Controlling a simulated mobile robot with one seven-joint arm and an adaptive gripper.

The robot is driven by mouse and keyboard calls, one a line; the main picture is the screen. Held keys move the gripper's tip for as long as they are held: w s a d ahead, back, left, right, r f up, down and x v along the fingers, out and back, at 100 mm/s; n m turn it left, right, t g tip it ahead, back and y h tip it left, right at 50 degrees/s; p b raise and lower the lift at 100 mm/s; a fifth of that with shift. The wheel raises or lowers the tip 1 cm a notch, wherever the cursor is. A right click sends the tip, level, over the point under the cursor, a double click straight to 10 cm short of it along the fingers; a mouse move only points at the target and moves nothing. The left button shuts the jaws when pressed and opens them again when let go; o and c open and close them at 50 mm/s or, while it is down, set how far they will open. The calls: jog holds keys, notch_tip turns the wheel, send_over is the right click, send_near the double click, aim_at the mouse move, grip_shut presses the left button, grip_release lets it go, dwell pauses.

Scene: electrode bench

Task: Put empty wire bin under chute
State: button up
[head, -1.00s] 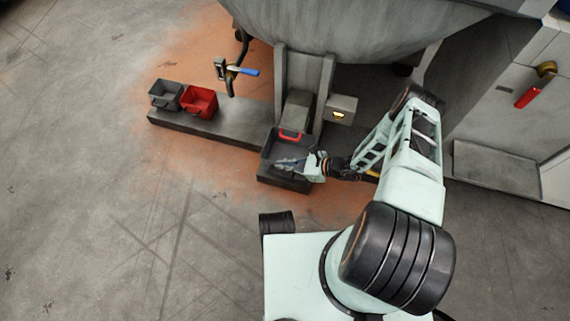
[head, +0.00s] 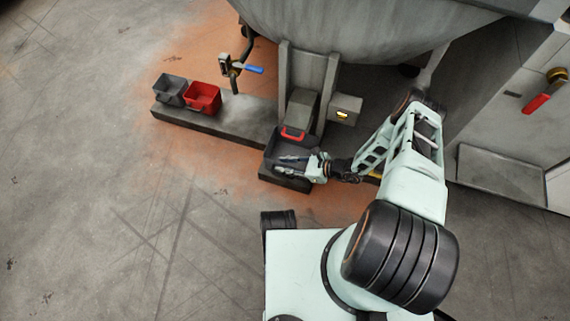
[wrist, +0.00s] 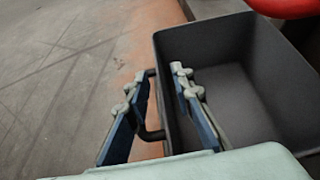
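A dark grey bin (head: 273,148) stands on a low plinth below the chute (head: 301,108) with the red lip (head: 293,133). In the wrist view the bin (wrist: 262,88) looks empty in the part I see. A dark loop handle (wrist: 151,134) sticks out from its near left side. My gripper (head: 284,158) is at the near side of the bin. In the wrist view my gripper's fingers (wrist: 158,98) are apart, one outside the bin and one over its inside, with wall and handle between them. I see no clear grip on either.
A small grey bin (head: 170,91) and a red bin (head: 203,98) stand on the ledge (head: 235,125) at left. A blue-handled valve (head: 253,69) hangs above. A small box (head: 345,108) sits right of the chute. The floor (head: 90,190) at left is clear.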

jog(key=shift+r, duration=0.2)
jog(key=p+v, duration=0.3)
jog(key=v, duration=0.9)
